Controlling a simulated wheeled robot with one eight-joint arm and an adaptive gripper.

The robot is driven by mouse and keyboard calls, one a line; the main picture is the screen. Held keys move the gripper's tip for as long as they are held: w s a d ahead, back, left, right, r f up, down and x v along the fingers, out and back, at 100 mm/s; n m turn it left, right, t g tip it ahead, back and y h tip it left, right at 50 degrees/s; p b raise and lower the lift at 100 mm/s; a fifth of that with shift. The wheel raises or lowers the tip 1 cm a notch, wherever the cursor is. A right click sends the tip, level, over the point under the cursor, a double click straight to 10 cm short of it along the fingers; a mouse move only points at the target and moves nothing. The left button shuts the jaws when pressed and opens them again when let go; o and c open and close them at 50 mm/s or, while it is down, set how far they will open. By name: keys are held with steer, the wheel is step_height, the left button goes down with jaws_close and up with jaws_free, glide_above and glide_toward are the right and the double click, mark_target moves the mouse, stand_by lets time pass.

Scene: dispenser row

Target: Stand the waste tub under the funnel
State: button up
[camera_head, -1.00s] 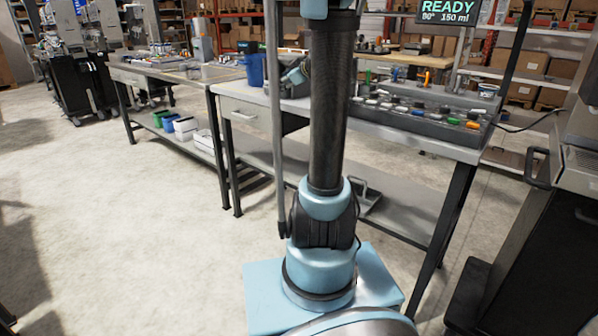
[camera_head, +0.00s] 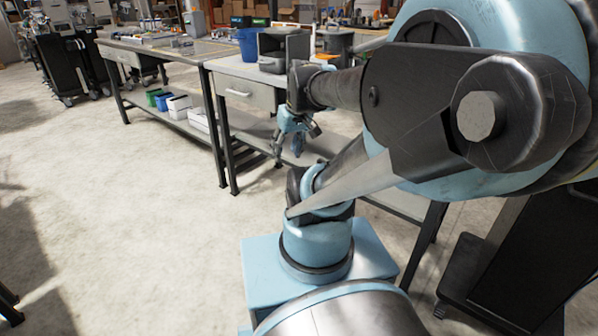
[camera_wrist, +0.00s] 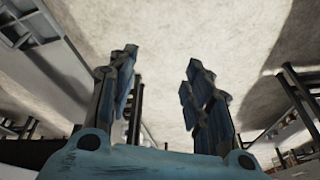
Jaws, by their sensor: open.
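A blue tub (camera_head: 250,44) stands upright on the near bench, close to its left end; I cannot tell for sure that it is the waste tub. I cannot make out a funnel; my raised arm hides much of the bench to the right. My gripper (camera_head: 288,152) hangs in front of the bench, below the tabletop, pointing down. In the wrist view its two fingers (camera_wrist: 160,75) are apart, with only pale floor between them.
The near bench has a drawer (camera_head: 247,91) at its front and a lower shelf. A second bench (camera_head: 150,52) stands at the left, with small blue, green and white bins (camera_head: 178,105) on its lower shelf. The floor (camera_head: 110,210) at the left is clear.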

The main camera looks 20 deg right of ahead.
steer(key=s+d+f+m+g+h, duration=0.1)
steer(key=s+d+f+m, duration=0.1)
steer(key=s+f, duration=0.2)
steer(key=s, duration=0.2)
steer(key=shift+s+d+f+h, duration=0.15)
steer(key=shift+s+f+h, duration=0.05)
steer(key=shift+s+h, duration=0.1)
